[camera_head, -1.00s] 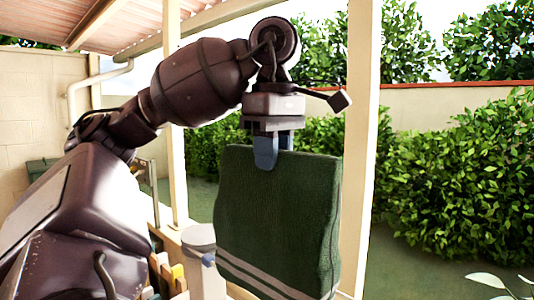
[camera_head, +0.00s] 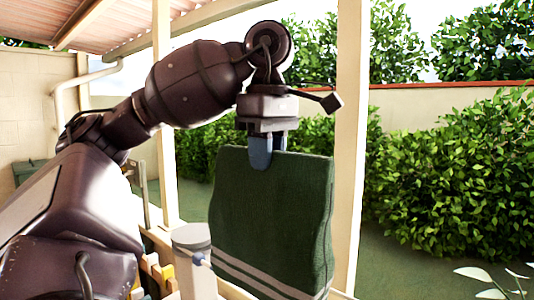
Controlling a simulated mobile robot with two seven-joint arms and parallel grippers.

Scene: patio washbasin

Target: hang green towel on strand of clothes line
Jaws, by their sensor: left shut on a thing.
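The green towel (camera_head: 270,215), with pale stripes near its lower edge, hangs in the middle of the head view. My left gripper (camera_head: 262,155) points down and is shut on the towel's top edge, holding it in the air. The towel's bottom runs close to the lower edge of the picture. I cannot make out a strand of clothes line in this view. My right gripper is not in view.
A cream post (camera_head: 348,150) stands just right of the towel, and another post (camera_head: 163,120) is behind my left arm. A grey cylindrical object (camera_head: 192,240) is left of the towel's lower part. Hedges (camera_head: 450,175) and a garden wall lie beyond.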

